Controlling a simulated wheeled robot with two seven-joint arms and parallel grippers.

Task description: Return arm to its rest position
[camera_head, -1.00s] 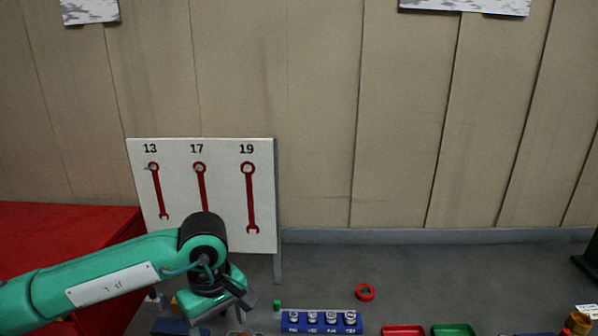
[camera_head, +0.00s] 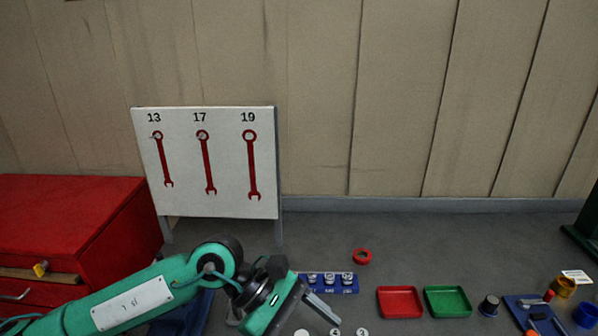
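My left arm (camera_head: 130,303) comes in from the lower left, green with a white label plate. Its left gripper (camera_head: 322,307) points down and right at the bottom middle, in front of the blue socket holder (camera_head: 322,290). The grey fingers overlap in this view, so I cannot tell whether they are open or shut. I see nothing clearly held. My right arm and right gripper are not in view.
A white board (camera_head: 228,185) with red wrenches stands behind the arm, left of centre. A red cabinet (camera_head: 80,215) is at the left.

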